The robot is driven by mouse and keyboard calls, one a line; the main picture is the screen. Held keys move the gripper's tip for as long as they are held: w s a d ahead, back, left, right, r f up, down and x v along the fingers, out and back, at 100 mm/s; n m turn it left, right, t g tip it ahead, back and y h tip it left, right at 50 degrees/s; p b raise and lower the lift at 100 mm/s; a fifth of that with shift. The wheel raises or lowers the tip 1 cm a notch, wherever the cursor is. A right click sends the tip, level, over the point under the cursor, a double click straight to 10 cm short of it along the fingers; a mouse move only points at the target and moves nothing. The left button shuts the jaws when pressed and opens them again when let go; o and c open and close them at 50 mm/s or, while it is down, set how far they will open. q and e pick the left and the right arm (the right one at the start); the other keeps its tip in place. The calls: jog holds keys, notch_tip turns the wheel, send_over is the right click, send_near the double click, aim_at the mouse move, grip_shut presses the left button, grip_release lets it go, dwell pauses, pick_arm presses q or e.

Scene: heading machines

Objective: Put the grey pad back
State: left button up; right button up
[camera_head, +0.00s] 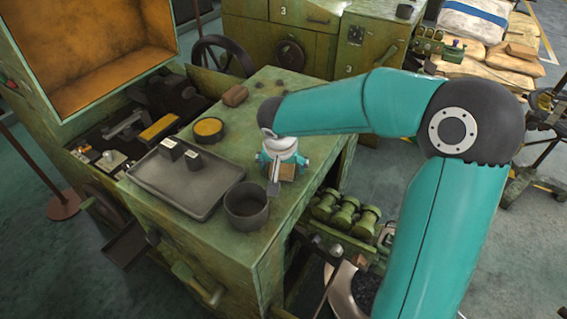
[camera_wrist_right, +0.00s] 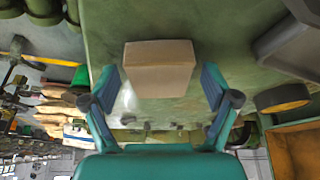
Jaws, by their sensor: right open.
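A small rectangular block (camera_head: 288,172), greyish tan in the right wrist view (camera_wrist_right: 158,68), lies on the green machine top. It may be the grey pad; its colour looks brownish in the head view. My right gripper (camera_head: 276,178) points down at it, with the arm coming in from the right. In the right wrist view my right gripper (camera_wrist_right: 160,82) is open, with one finger to each side of the block. I cannot tell whether the fingers touch it. The head view partly hides the block behind the gripper. My left gripper is not in view.
A grey tray (camera_head: 160,183) with two small dark blocks and a dark round pot (camera_head: 247,207) stand left of the gripper. A yellow-topped tin (camera_head: 208,129) and a brown block (camera_head: 234,95) sit farther back. Green rollers (camera_head: 345,214) lie beyond the right edge.

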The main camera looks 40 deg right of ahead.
jog(key=v, duration=1.2)
jog(key=shift+s, duration=0.1)
